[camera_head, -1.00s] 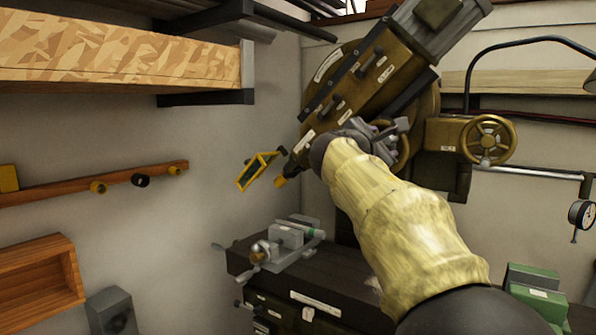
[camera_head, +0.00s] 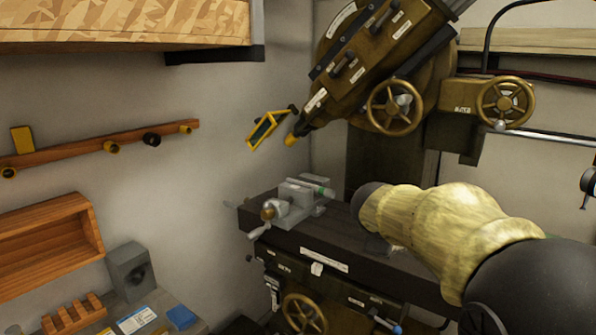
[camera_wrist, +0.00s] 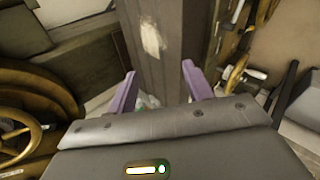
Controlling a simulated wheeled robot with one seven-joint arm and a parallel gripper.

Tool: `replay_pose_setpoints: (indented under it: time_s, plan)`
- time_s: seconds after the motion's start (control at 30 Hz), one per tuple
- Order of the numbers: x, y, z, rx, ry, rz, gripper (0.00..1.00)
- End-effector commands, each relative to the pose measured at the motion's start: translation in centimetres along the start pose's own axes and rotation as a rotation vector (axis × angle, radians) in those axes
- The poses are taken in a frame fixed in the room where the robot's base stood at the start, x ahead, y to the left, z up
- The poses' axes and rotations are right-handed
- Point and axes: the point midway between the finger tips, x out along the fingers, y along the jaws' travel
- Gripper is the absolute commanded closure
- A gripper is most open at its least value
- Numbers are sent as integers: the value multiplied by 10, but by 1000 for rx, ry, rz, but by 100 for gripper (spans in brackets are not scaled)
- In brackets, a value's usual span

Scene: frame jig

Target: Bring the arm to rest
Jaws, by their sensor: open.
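My gripper (camera_wrist: 158,90) shows in the wrist view as two purple fingers spread apart, with nothing between them. A dark upright column stands beyond the fingers in that view. In the head view my arm reaches in from the right edge with its pale yellow-brown sleeve, in front of the milling machine (camera_head: 385,60). The gripper itself is hidden in the head view.
A grey vise (camera_head: 295,205) sits on the machine's dark table (camera_head: 335,245). Handwheels (camera_head: 396,107) jut from the machine. On the left are a wall rail (camera_head: 100,147), a wooden box (camera_head: 45,245) and an overhead shelf (camera_head: 120,25).

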Motion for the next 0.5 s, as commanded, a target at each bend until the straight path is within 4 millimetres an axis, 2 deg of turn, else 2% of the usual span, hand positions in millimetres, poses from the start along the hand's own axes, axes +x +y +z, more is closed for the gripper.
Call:
replay_pose_setpoints:
  time_s: [0.03,0.1,0.3,0.4,0.5]
  plan:
    - [4,-28,7,86,7,-73,49]
    - [8,-68,13,223,13,-171,49]
    - [2,-178,34,638,-48,-421,49]
    - [-9,-227,45,846,-116,-521,49]
    - [-20,-264,55,1013,-184,-585,49]
